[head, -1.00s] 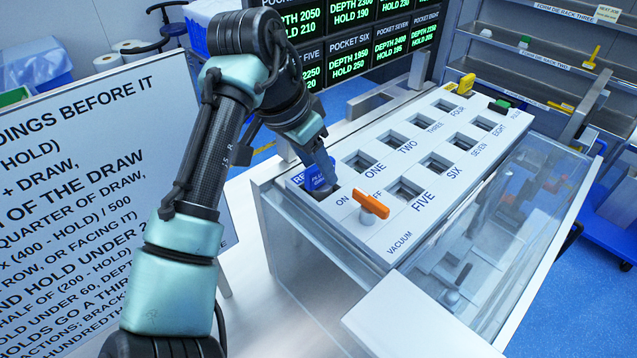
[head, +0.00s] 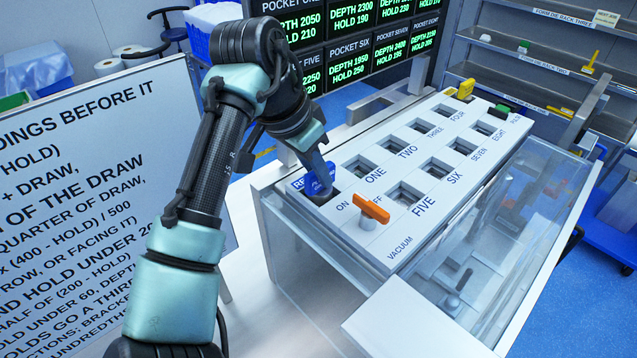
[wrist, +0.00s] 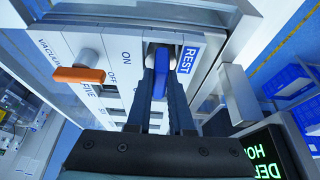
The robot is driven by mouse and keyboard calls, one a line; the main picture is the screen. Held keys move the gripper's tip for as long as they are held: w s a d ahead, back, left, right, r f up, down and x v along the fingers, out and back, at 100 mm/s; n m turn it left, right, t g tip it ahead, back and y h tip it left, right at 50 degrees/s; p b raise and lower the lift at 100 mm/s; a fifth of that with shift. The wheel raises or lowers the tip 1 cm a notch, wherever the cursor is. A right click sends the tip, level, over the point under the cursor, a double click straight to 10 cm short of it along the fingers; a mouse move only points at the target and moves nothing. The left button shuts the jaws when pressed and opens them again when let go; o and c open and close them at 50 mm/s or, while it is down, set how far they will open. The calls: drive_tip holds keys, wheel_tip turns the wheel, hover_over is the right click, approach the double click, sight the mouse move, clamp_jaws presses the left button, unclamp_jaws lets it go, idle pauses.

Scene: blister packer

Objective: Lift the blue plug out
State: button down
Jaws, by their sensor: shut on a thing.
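The blue plug (head: 319,180) is at the near left end of the white panel, over the dark REST opening (head: 326,199). My gripper (head: 318,166) comes down from above and is shut on the plug. In the wrist view the blue plug (wrist: 158,84) sits between the two dark fingers of my gripper (wrist: 160,88), in front of the REST opening (wrist: 158,49). The fingers partly hide the plug. I cannot tell whether its lower end is clear of the opening.
An orange vacuum handle (head: 372,208) stands up close to the right of the plug. The white panel (head: 385,235) has several square pockets beyond. A yellow piece (head: 465,88) and a green piece (head: 502,108) sit at its far end. A large sign (head: 90,200) stands at left.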

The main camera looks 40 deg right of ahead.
drive_tip(key=shift+r+p, duration=1)
drive_tip(key=shift+r+p, duration=1.55)
drive_tip(key=shift+p, duration=0.05)
